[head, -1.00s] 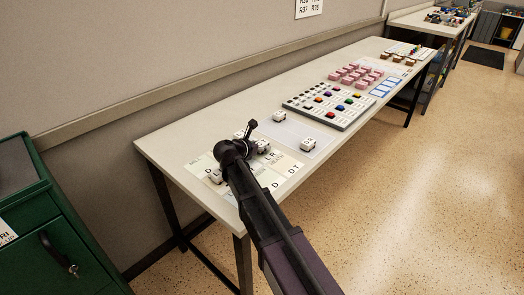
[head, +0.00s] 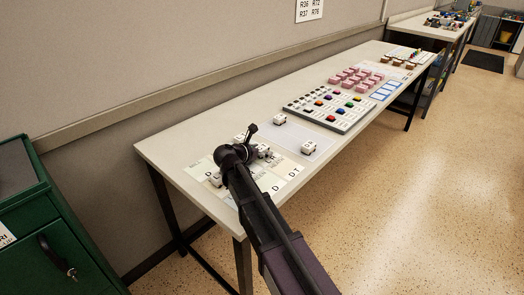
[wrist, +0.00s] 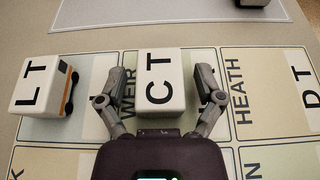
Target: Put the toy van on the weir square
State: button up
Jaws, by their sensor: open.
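In the wrist view a white toy van (wrist: 161,80) marked CT stands between my jaws, on the square lettered WEIR (wrist: 130,72). It covers part of that square. My gripper (wrist: 160,98) is open, its two fingers spread left and right of the van with a gap on each side. A second white van (wrist: 42,85), marked LT, stands on the square to the left. In the head view my gripper (head: 245,145) is over the lettered mat, and my arm hides part of the mat and its vans.
The HEATH square (wrist: 245,75) with a flat DT label lies to the right. Beyond the mat is a pale sheet (head: 300,136) with two vans (head: 280,119) (head: 309,148). Farther along the table are a grey board (head: 330,117) and pink blocks (head: 357,77).

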jog(key=shift+r, duration=0.15)
jog(key=shift+s+a+r+p, duration=0.1)
jog(key=shift+s+r+p, duration=0.1)
jog(key=shift+p, duration=0.1)
jog(key=p+v, duration=0.3)
jog(key=v, duration=0.6)
jog(key=shift+s+a+r+p, duration=0.2)
jog(key=shift+s+p, duration=0.05)
jog(key=shift+p, duration=0.15)
jog(key=shift+v, duration=0.85)
